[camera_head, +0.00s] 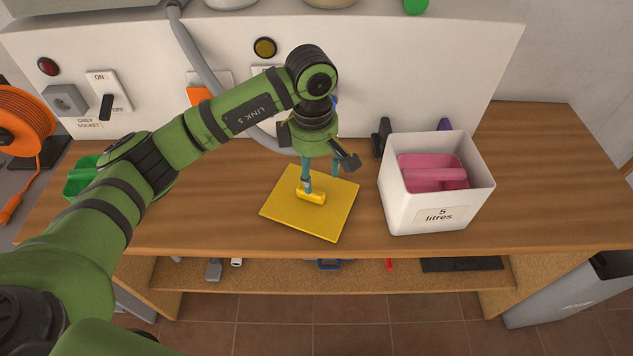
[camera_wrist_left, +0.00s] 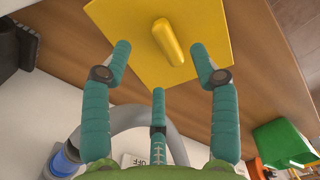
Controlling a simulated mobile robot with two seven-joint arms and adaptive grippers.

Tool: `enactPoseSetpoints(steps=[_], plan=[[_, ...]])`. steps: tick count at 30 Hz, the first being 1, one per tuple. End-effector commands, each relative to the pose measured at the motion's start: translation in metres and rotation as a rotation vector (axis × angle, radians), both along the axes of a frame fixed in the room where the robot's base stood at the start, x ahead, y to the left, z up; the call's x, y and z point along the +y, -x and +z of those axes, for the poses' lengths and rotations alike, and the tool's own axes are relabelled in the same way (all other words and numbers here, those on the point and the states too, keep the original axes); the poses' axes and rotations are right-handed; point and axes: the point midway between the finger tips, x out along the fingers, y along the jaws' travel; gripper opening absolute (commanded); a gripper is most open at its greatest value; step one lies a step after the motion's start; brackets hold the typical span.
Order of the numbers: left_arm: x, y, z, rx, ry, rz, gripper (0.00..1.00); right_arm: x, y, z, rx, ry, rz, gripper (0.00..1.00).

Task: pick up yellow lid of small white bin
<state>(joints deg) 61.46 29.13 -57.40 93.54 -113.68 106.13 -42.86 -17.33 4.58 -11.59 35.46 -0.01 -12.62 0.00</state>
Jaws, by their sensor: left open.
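The yellow lid (camera_head: 325,222) lies flat on the wooden bench, with a raised yellow bar handle in its middle. The small white bin (camera_head: 432,205), labelled "5 litres", stands open to the right of the lid, with pink things inside. My left gripper (camera_head: 318,180) points down over the lid, its teal fingers near the handle. In the left wrist view, the lid (camera_wrist_left: 215,25) and its handle (camera_wrist_left: 168,42) lie ahead of the spread fingers of my left gripper (camera_wrist_left: 163,72). The fingers are open and empty, and the handle is between their lines. My right gripper is not in view.
The wooden bench (camera_head: 550,170) is clear at the right. A white panel (camera_head: 400,70) with switches and a grey hose stands behind. A green container (camera_head: 82,177) is at the left. A shelf (camera_head: 290,278) below holds several small things.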

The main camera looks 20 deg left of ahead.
Motion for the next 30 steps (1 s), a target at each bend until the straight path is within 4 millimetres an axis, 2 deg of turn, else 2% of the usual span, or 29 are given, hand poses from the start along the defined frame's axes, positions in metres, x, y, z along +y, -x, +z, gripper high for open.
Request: enactPoseSetpoints(steps=[2, 7, 10, 12, 17, 20, 25, 26, 27, 30], plan=[[0.008, -0.001, -0.002, 0.002, -0.032, 0.001, 0.61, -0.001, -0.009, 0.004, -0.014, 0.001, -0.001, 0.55], [0.009, 0.001, -0.018, 0.006, -0.037, 0.003, 0.61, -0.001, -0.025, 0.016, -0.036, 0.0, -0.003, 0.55], [0.009, 0.002, -0.03, 0.007, -0.036, 0.002, 0.61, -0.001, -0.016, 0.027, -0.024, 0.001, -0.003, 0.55], [0.01, 0.003, -0.041, 0.008, -0.035, 0.002, 0.61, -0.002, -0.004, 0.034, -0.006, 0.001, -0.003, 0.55], [0.01, 0.002, -0.063, 0.004, -0.034, 0.001, 0.61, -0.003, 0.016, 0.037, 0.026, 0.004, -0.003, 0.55], [0.01, 0.002, -0.068, 0.001, -0.033, 0.001, 0.61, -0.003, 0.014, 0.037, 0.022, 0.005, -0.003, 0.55], [0.01, 0.001, -0.069, 0.001, -0.033, 0.001, 0.61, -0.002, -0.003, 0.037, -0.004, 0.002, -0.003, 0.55], [0.01, 0.001, -0.069, 0.001, -0.033, 0.001, 0.57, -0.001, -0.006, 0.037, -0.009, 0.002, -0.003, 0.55], [0.01, 0.001, -0.069, 0.001, -0.033, 0.001, 0.41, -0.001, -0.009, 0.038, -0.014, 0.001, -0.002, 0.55], [0.01, 0.001, -0.069, 0.001, -0.032, 0.001, 0.07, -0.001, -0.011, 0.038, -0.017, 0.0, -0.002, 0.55]])
